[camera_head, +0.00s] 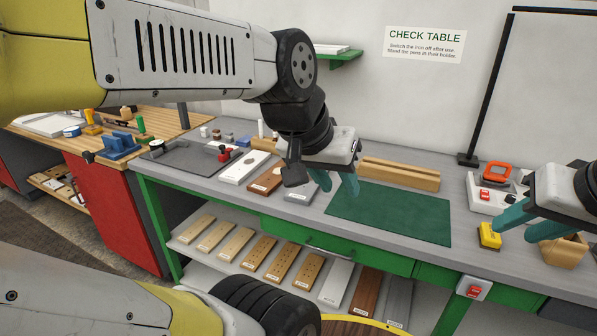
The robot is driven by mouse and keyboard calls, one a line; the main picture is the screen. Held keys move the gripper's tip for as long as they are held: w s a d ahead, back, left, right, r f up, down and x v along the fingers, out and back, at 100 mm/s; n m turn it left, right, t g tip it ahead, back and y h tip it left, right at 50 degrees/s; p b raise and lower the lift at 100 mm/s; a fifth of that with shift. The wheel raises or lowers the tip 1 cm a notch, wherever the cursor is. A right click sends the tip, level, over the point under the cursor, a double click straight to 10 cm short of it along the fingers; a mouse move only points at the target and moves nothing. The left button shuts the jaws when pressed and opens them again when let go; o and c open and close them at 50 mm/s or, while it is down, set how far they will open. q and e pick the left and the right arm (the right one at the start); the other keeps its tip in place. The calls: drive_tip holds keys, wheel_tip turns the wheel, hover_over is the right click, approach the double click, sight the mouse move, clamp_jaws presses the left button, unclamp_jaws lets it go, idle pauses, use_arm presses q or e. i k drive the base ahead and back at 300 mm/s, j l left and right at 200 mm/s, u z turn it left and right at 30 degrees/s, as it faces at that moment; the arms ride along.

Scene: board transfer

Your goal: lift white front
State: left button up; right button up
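A white front (244,166) lies flat on the grey table, left of my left gripper, with a small label at its near end. A brown front (267,181) lies to its right, and a grey front (301,194) lies beyond that, partly hidden. Another white panel (336,282) lies on the lower shelf. My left gripper (336,184) is open and empty, its teal fingers above the table between the grey front and the green mat (395,213). My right gripper (522,220) is open, with its fingers near a yellow block; I see nothing held.
A wooden rail (400,174) lies behind the mat. The mat is clear.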

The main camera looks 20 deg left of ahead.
sight(240, 170)
drive_tip(key=u, duration=1.35)
